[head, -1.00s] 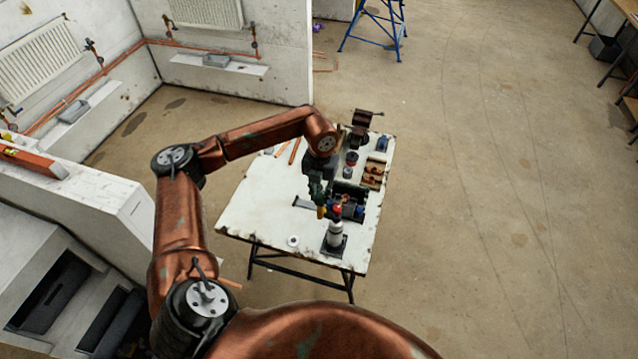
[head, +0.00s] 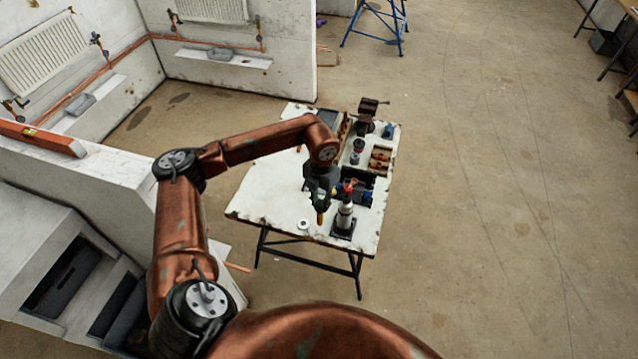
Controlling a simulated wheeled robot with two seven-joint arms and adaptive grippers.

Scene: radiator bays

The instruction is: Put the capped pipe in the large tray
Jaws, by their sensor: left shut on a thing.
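My left gripper (head: 318,190) hangs over the front part of the white worktable (head: 268,190), fingers pointing down. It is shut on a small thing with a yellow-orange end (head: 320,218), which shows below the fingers. The thing is mostly hidden, and I cannot tell if it is the capped pipe. A black tray (head: 371,178) with things in it lies on the table just right of the gripper, partly hidden by it. A grey, flat, tray-like thing (head: 326,114) lies at the table's back left. I cannot tell which is the large tray. My right gripper is out of view.
A vice (head: 368,112) and wooden blocks (head: 380,158) are farther back. The table's left side is mostly bare.

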